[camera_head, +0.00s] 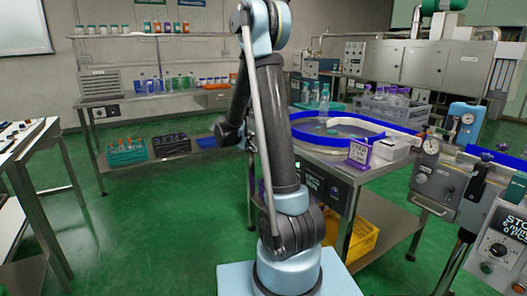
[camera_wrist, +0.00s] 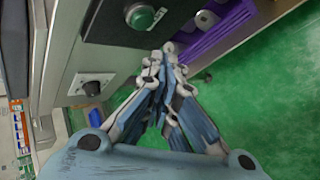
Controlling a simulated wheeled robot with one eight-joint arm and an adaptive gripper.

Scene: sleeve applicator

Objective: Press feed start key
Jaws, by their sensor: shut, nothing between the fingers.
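A gap shows between tips and button; the depth is unclear. In the head view my gripper is hidden behind my arm. A dark labelled panel (camera_head: 325,187) is on the table's front there.
A silver round fitting (camera_wrist: 205,18) and a purple slatted part (camera_wrist: 215,38) lie right of the button. Green floor (camera_wrist: 270,80) is open at right. A blue-rimmed table (camera_head: 385,178) stands beside my arm, with a yellow crate (camera_head: 358,238) beneath.

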